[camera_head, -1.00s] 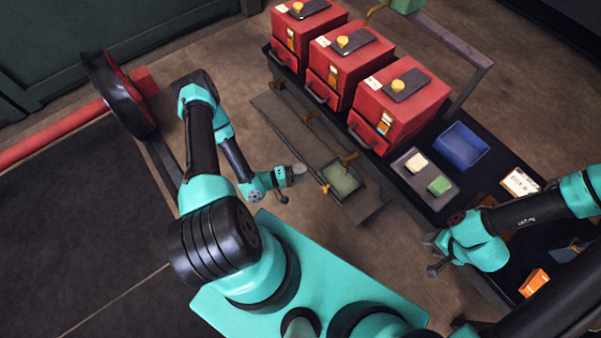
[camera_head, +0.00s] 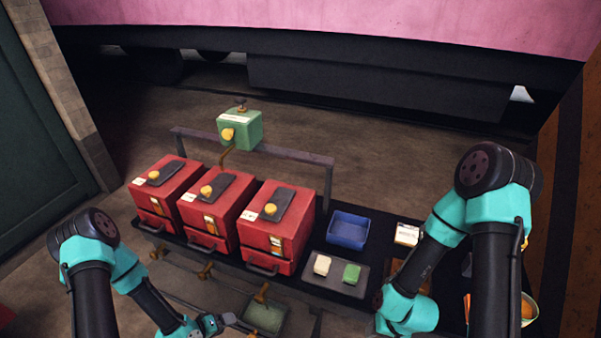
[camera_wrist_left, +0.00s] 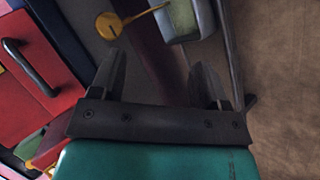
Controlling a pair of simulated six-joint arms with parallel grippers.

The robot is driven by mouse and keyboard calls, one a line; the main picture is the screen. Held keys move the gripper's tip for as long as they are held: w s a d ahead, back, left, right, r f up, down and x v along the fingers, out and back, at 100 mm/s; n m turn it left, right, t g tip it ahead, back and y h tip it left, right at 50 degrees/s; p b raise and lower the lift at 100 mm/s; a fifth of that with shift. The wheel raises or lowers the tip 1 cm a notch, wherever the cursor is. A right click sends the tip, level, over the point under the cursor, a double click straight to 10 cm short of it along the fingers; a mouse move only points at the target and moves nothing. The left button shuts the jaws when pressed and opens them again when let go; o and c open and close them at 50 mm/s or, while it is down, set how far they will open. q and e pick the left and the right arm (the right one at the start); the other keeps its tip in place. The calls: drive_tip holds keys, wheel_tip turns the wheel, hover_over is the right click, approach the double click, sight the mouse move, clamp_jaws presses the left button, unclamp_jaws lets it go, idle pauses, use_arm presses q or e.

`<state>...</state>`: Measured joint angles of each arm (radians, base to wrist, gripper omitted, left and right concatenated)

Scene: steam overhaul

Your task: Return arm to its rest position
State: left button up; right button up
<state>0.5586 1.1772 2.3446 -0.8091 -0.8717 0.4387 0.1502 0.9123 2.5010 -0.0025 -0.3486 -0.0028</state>
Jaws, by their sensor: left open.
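My left arm comes in at the lower left of the head view. Its left gripper (camera_head: 222,322) is low at the bottom edge, near the dark tray with a green inside (camera_head: 264,314). In the left wrist view the two dark fingers of the left gripper (camera_wrist_left: 162,85) stand apart with nothing held between them. My right arm comes down on the right of the head view. Its turquoise wrist is low beside the small grey tray, and its fingertips cannot be made out.
Three red boxes (camera_head: 276,229) with yellow knobs stand on a black bench. A blue bin (camera_head: 348,230), a grey tray (camera_head: 318,275) with a cream block and a green block, and a white labelled box (camera_head: 407,234) are to their right. A green box (camera_head: 240,130) is on the rail behind.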

use_arm(q)
drive_tip(key=s+d+r+m+g+y, duration=0.3)
drive_tip(key=s+r+g, duration=0.2)
drive_tip(key=r, duration=0.5)
drive_tip(key=shift+s+d+r+g+y, duration=0.3)
drive_tip(key=shift+s+g+y, duration=0.1)
drive_tip(key=shift+s, duration=0.35)
